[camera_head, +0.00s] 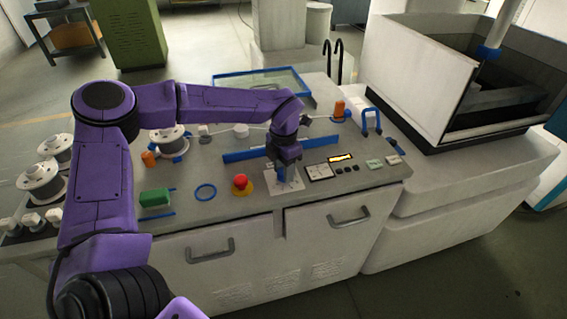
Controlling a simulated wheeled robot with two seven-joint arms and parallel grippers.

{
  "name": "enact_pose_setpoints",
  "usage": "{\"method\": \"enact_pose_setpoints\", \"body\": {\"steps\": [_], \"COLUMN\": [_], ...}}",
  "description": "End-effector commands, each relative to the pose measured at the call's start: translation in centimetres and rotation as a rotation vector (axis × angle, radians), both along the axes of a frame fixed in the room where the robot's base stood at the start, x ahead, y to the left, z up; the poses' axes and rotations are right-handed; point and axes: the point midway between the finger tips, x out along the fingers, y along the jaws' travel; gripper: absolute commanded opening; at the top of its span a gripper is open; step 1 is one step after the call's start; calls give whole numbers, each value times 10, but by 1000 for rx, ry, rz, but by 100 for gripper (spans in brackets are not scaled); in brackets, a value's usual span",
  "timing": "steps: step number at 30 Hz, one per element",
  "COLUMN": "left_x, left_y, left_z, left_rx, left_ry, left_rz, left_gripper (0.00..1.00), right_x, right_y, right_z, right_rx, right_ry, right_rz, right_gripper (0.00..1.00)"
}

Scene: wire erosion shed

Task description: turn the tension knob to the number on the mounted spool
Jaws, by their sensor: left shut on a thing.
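My left gripper (286,168) reaches down from above to the bench front and is shut on the tension knob, which it mostly hides. A white dial plate (270,190) lies around the knob; its marks are too small to read. The mounted spool (168,141), white-flanged with grey wire, sits behind and left of the gripper, partly behind my arm. No number on it is legible. My right gripper is not in view.
A meter (319,172) is just right. A blue rail (238,155) runs behind. Spare spools (41,183) stand far left. A white tank (415,85) rises right.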

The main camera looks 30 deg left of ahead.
Motion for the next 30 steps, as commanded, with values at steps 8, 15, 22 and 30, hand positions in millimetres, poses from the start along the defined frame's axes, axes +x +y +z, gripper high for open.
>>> {"method": "enact_pose_setpoints", "body": {"steps": [8, 15, 22, 30], "left_x": [2, 2, 3, 1], "left_y": [0, 0, 0, 0], "left_z": [3, 3, 3, 1], "left_rx": [1, 2, 1, 1], "left_ry": [-9, -9, -10, -6], "left_rz": [-79, -95, -94, -94], "left_gripper": [9, 9, 9, 65], "right_x": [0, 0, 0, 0], "right_y": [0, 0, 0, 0], "right_z": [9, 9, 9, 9], "right_rx": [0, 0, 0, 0], "right_ry": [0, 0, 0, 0], "right_rz": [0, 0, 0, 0], "right_gripper": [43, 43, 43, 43]}}
